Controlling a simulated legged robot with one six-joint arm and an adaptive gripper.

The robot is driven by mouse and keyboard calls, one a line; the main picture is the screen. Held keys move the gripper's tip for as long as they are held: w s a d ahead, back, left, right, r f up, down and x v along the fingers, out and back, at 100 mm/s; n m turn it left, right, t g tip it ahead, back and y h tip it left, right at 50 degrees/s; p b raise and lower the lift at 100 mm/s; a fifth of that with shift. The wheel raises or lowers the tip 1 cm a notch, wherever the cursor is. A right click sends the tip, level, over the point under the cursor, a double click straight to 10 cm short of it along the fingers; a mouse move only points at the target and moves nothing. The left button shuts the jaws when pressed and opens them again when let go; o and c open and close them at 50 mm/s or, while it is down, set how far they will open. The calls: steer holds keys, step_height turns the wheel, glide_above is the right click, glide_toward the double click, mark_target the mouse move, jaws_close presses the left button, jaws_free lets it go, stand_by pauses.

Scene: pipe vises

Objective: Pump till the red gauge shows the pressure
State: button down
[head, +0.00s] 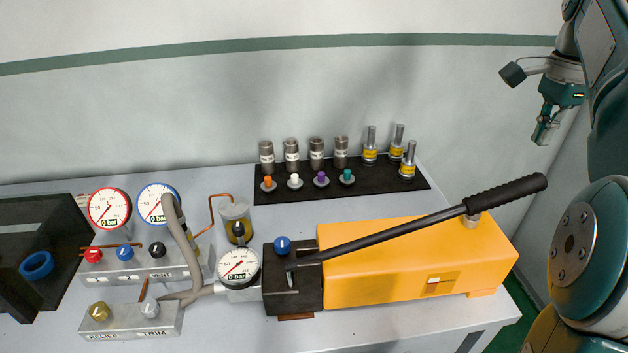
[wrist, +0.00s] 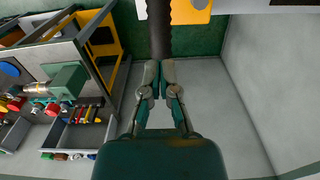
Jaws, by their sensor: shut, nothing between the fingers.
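The red-rimmed gauge (head: 109,208) stands at the left of the bench, with "0 bar" on its face. The yellow hand pump (head: 400,275) lies at the right of the bench. Its long lever (head: 400,230) slopes up to the right to a black ribbed grip (head: 508,196). My gripper (head: 545,140) is shut and empty, above the grip and apart from it. In the wrist view, my fingertips (wrist: 160,64) are together, and the black grip (wrist: 160,32) shows beyond them; I cannot tell the gap there.
A blue-rimmed gauge (head: 157,204) and a black-rimmed gauge (head: 239,267) also show "0 bar". The valve block (head: 130,268) has red, blue and black knobs. Fittings stand on a black mat (head: 385,193) at the back. A dark tray (head: 70,240) is at far left.

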mark_target(522, 195)
steer(key=shift+a+f, duration=0.35)
steer(key=shift+f, duration=0.25)
steer(key=shift+a+f, duration=0.3)
steer(key=shift+f, duration=0.3)
steer(key=f, duration=0.1)
steer(key=d+f, duration=0.1)
steer(key=f, duration=0.1)
steer(key=shift+d+f, duration=0.25)
steer(key=shift+d, duration=0.15)
steer(key=shift+f, duration=0.35)
steer(key=shift+a+f, duration=0.3)
steer(key=shift+a, duration=0.35)
steer(key=shift+d+f, duration=0.2)
steer(key=shift+d, duration=0.2)
steer(key=shift+d+f, duration=0.15)
steer(key=shift+f, duration=0.15)
steer(key=shift+d+f, duration=0.15)
steer(key=shift+f, duration=0.65)
steer(key=shift+d+f, duration=0.15)
steer(key=shift+f, duration=0.6)
steer(key=shift+d+f, duration=0.3)
steer(key=shift+f, duration=0.45)
